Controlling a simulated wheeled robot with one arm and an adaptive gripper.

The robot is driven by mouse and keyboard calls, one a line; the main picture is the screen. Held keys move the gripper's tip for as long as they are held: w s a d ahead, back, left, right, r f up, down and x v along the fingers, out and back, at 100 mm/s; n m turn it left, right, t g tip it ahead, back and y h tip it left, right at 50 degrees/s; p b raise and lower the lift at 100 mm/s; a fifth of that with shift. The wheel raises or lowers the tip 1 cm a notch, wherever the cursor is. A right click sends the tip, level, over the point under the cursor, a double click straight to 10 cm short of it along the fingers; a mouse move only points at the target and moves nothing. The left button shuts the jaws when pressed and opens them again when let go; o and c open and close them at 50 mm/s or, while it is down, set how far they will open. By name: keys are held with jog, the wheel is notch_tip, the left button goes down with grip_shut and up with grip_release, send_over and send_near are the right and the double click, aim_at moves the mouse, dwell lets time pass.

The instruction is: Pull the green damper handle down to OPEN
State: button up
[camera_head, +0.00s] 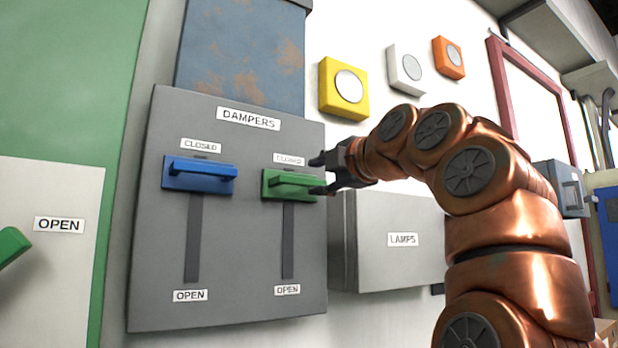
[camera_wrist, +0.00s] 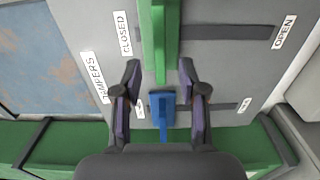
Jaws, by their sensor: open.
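An OPEN label (camera_head: 287,290) is at the slot's bottom. My gripper (camera_head: 319,175) is open at the handle's right end, one finger higher and one lower. In the wrist view the green handle (camera_wrist: 160,40) reaches between the two spread fingertips (camera_wrist: 160,70). I cannot tell whether a finger touches it.
A blue damper handle (camera_head: 199,174) is left of the green one, also at its CLOSED end. A grey LAMPS box (camera_head: 400,265) is below my arm at right. Yellow (camera_head: 333,98), white and orange boxes are on the wall above. A green lever (camera_head: 12,245) is at far left.

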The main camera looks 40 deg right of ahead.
aim_at(305, 182)
jog(key=w, duration=0.3)
jog(key=w+p, duration=0.1)
jog(key=shift+w+d, duration=0.25)
jog(key=shift+w, duration=0.05)
grip_shut()
dwell(0.4)
